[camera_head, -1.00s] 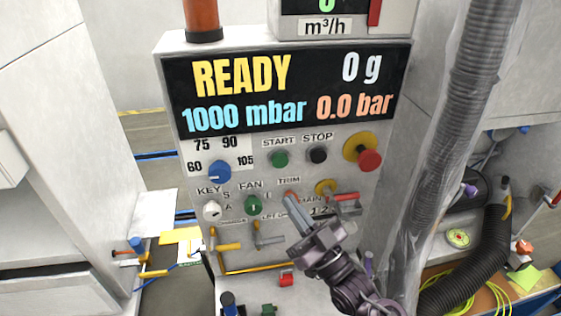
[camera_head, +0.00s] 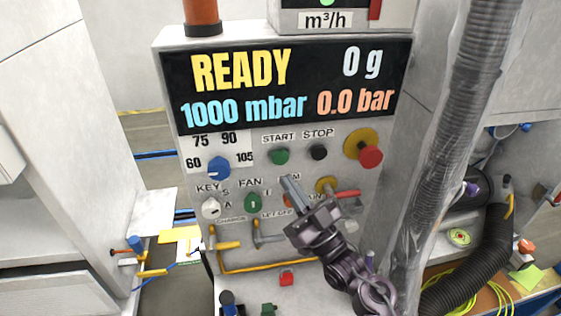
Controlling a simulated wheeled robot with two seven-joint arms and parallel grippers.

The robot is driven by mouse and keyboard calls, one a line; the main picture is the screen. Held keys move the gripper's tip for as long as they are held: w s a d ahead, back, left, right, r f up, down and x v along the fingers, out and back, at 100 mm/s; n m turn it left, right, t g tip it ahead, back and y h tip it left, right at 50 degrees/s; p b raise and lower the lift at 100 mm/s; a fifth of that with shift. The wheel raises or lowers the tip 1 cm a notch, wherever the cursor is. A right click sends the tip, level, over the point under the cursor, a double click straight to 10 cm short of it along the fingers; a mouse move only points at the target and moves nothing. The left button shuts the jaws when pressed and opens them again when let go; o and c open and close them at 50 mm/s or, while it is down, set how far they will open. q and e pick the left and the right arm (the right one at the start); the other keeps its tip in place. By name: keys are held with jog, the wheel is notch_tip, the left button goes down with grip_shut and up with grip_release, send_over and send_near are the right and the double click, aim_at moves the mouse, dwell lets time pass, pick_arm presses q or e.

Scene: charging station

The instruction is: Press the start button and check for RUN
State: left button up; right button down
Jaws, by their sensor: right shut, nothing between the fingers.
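The green start button (camera_head: 280,157) sits under the START label on the grey control panel (camera_head: 350,240). The black stop button (camera_head: 318,152) is to its right. The display (camera_head: 290,80) reads READY, 0 g, 1000 mbar and 0.0 bar. My right gripper (camera_head: 286,180) is shut and empty. Its fingertips point up and left, just below the start button in the picture, over the TRIM label. A gap shows between the fingertips and the button. The gripper hides part of the TRIM and MAIN labels and controls. My left gripper is not in view.
A red emergency knob (camera_head: 370,157) on a yellow disc is right of stop. A blue dial (camera_head: 218,169), a white key switch (camera_head: 211,208) and a green fan switch (camera_head: 253,202) are at left. Yellow-handled levers (camera_head: 225,245) stick out below. A grey hose (camera_head: 455,140) hangs right.

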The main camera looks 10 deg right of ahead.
aim_at(276, 154)
jog(key=shift+w+b, duration=0.6)
jog(key=shift+w, duration=1.7)
jog(key=shift+w, duration=0.1)
jog(key=shift+w, duration=0.3)
jog(key=shift+w+b, duration=0.4)
jog(key=shift+w, duration=0.05)
dwell(0.9)
jog(key=shift+s, duration=0.1)
jog(key=shift+s+p, duration=0.35)
jog(key=shift+s, duration=0.45)
jog(key=shift+s+p, duration=0.9)
jog(key=shift+s, duration=1.6)
